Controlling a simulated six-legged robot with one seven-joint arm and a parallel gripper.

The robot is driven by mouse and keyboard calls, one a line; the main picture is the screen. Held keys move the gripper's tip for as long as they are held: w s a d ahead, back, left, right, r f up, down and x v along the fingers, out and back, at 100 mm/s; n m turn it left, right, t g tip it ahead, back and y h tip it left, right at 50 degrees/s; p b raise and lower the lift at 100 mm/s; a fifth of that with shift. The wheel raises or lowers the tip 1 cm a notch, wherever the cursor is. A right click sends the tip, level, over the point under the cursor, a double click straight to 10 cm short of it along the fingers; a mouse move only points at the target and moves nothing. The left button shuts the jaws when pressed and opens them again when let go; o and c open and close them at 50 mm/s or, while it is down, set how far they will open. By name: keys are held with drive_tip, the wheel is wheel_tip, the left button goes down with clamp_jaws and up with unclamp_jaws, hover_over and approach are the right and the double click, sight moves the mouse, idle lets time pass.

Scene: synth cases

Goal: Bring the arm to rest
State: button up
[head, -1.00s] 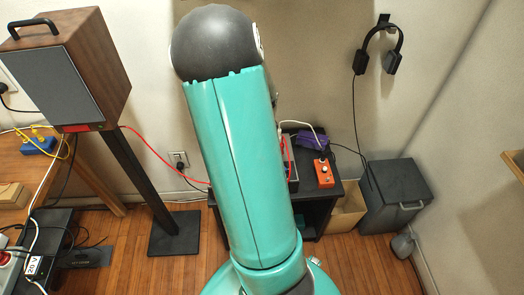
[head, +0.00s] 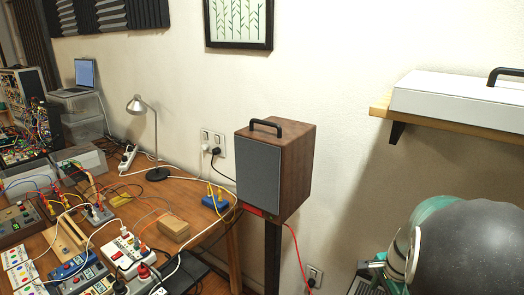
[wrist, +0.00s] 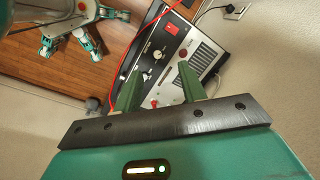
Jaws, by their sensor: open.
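My gripper (wrist: 158,84) shows in the wrist view as two green fingers standing apart, with nothing between them. Past the fingertips is a grey and black device (wrist: 167,55) with knobs, a red button and a slotted grille; I cannot tell how far it is from the fingers. In the head view, a teal and dark grey part of my arm fills the lower right corner, and my gripper is out of sight there.
A wooden speaker (head: 283,160) stands on a dark stand. Left is a desk crowded with a lamp (head: 150,135), cables and boxes. A wall shelf (head: 383,108) holds a white case (head: 450,98) above my arm. A red cable (wrist: 133,50) crosses beside the device.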

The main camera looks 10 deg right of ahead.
drive_tip(key=s+a+r+n+t, duration=0.1)
drive_tip(key=s+a+r+n, duration=0.3)
drive_tip(key=a+r+n, duration=0.4)
drive_tip(key=s+a+r+n+t, duration=0.2)
drive_tip(key=s+a+r+n, duration=0.2)
drive_tip(key=a+r+n, duration=0.5)
drive_tip(key=a+n, duration=0.1)
drive_tip(key=a, duration=0.7)
drive_tip(key=shift+a+n+t, duration=0.15)
drive_tip(key=shift+n+t, duration=0.15)
drive_tip(key=shift+n, duration=0.1)
